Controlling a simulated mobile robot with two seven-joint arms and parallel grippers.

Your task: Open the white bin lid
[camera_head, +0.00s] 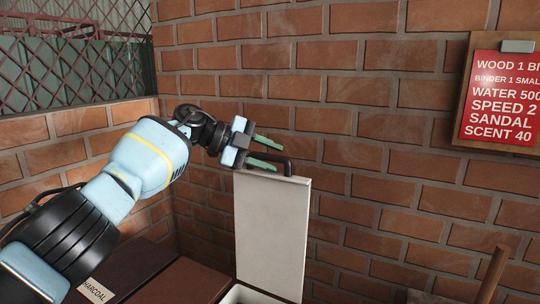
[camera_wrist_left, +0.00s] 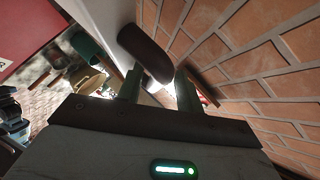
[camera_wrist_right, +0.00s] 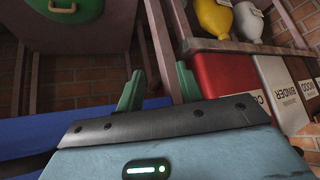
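The white bin lid (camera_head: 270,235) stands upright in front of the brick wall in the head view, raised above its white bin (camera_head: 246,296), of which only a little shows at the bottom. A dark handle (camera_head: 289,165) is at the lid's top edge. My left gripper (camera_head: 276,157) is at that edge with its green fingers apart. In the left wrist view the dark handle (camera_wrist_left: 146,52) lies at the fingertips, between or just beyond them; contact cannot be told. My right gripper (camera_wrist_right: 158,82) is open and empty, away from the lid.
A dark bin lid (camera_head: 130,268) labelled charcoal is left of the white bin. A red sign board (camera_head: 500,98) hangs on the wall at right, above a wooden handle (camera_head: 492,275). The right wrist view shows a shelf with a yellow bottle (camera_wrist_right: 214,16) and several labelled bins.

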